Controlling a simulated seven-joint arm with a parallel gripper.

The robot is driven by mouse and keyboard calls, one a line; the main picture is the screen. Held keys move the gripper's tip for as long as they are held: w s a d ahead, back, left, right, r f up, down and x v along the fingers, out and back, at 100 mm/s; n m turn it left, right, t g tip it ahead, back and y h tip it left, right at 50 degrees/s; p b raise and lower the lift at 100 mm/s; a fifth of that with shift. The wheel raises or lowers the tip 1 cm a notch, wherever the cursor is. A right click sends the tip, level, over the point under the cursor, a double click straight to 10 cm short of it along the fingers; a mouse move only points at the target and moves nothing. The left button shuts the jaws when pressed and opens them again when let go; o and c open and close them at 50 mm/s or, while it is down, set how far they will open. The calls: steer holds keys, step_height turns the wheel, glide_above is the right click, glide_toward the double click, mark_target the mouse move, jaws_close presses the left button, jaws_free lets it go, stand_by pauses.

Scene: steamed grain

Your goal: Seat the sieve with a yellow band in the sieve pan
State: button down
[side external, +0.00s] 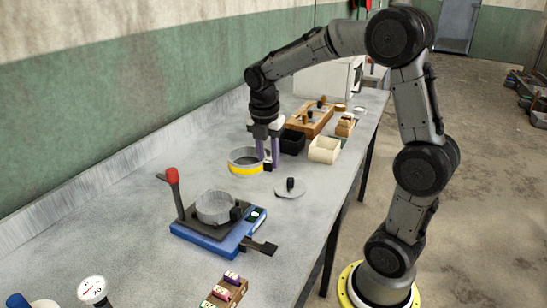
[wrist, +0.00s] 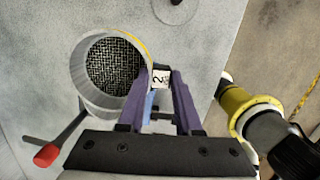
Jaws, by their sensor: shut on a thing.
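The sieve with a yellow band (side external: 246,168) is a round grey ring with dark mesh, roughly level. It also shows in the wrist view (wrist: 110,75). My gripper (side external: 268,164) is shut on the sieve's small tab, marked "2", at its right side; the purple fingers flank the tab in the wrist view (wrist: 161,78). I cannot tell exactly how high the sieve is above the table. The sieve pan (side external: 214,207), a grey round cup, sits on a blue-based device (side external: 205,243), nearer the camera and apart from the sieve.
A red-knobbed lever (side external: 172,176) stands up beside the pan. A grey lid with a black knob (side external: 290,190) lies right of the sieve. Black (side external: 292,141) and cream (side external: 324,149) bins and a wooden rack (side external: 311,120) stand behind. A small block of coloured pieces (side external: 224,291) is in front.

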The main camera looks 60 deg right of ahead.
mark_target(234, 166)
steer(key=w+a+n, duration=0.1)
steer(key=a, duration=0.1)
steer(key=w+a+n, duration=0.1)
steer(key=w+a, duration=0.1)
steer(key=a, duration=0.1)
steer(key=w+a, duration=0.1)
steer(key=a, duration=0.1)
steer(key=shift+w+a+f+n, duration=0.15)
steer(key=shift+w+a+n, duration=0.05)
steer(key=shift+a+n, duration=0.2)
steer(key=shift+a+f, duration=0.1)
steer(key=shift+a, duration=0.2)
steer(key=shift+f, duration=1.95)
steer(key=shift+a+f, duration=0.1)
steer(key=shift+f, duration=0.75)
steer(key=shift+c, duration=0.6)
jaws_free()
steer(key=shift+r, duration=3.5)
